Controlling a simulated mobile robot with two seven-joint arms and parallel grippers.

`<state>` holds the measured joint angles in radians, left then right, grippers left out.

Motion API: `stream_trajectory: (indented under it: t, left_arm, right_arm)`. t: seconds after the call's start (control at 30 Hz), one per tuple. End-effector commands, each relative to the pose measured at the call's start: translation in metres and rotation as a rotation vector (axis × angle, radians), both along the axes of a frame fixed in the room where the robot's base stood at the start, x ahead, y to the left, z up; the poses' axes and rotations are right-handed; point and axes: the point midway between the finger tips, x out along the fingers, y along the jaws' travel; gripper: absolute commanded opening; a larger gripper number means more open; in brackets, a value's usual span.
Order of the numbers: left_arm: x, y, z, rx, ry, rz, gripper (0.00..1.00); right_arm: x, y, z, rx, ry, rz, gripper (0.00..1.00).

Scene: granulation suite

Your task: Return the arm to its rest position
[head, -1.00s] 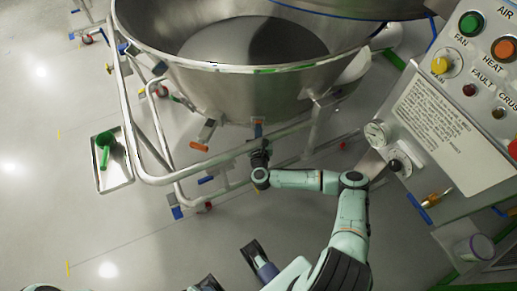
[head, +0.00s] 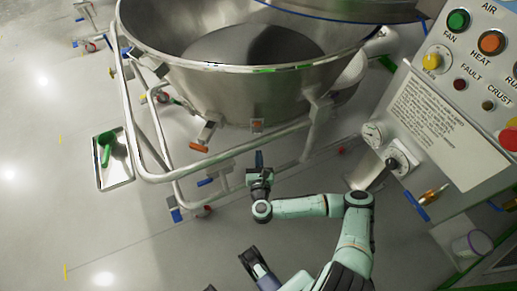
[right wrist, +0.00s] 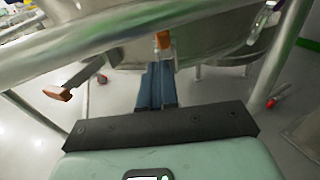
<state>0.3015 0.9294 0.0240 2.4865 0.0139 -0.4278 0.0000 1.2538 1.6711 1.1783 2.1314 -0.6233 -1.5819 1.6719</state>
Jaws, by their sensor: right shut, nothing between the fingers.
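My right gripper (head: 259,160) is shut and empty in front of the steel bowl's frame. Its blue fingers also show together in the right wrist view (right wrist: 156,87), pointing toward an orange-tipped latch (right wrist: 163,40) on the bowl's side, with a gap visible between. The same latch shows in the head view (head: 257,125), beyond my fingertips. My right arm is bent at the elbow, between the bowl and the control panel.
The steel bowl (head: 180,85) stands in a tubular frame (head: 190,167). The control panel (head: 440,125), with gauge and knobs, is close to my elbow at right. Floor at lower left is clear.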

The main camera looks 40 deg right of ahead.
Motion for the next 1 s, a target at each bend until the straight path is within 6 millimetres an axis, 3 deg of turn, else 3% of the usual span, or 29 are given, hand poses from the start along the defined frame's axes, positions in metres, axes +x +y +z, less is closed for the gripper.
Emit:
stream_trajectory:
  t: [0.37,0.47,0.57,0.67,0.73,0.8,0.9,1.0]
  left_arm:
    - [0.0,0.0,0.0,-0.001,0.002,-0.001,0.43]
    - [0.0,0.0,0.0,-0.001,0.002,-0.001,0.43]
    - [-0.001,0.0,0.0,-0.001,0.002,-0.001,0.43]
    - [0.0,0.0,0.0,-0.001,0.002,-0.001,0.43]
    - [0.0,0.0,0.0,-0.001,0.002,-0.001,0.43]
    - [0.0,0.0,0.0,-0.001,0.002,-0.001,0.43]
    - [0.0,0.0,0.001,0.0,0.001,0.0,0.43]
    - [0.0,0.0,0.001,0.0,0.001,0.0,0.43]
  right_arm:
    - [-0.007,0.006,0.002,-0.003,0.003,0.003,0.0]
    - [-0.002,0.022,-0.001,-0.03,0.036,0.063,0.0]
    - [0.004,0.065,-0.011,-0.12,0.127,0.222,0.0]
    - [0.003,0.131,-0.031,-0.287,0.265,0.483,0.0]
    - [-0.011,0.18,-0.05,-0.445,0.367,0.699,0.0]
    - [-0.034,0.223,-0.072,-0.626,0.458,0.925,0.0]
    - [-0.084,0.266,-0.106,-0.924,0.571,1.263,0.0]
    - [-0.14,0.278,-0.136,-1.222,0.645,1.583,0.0]
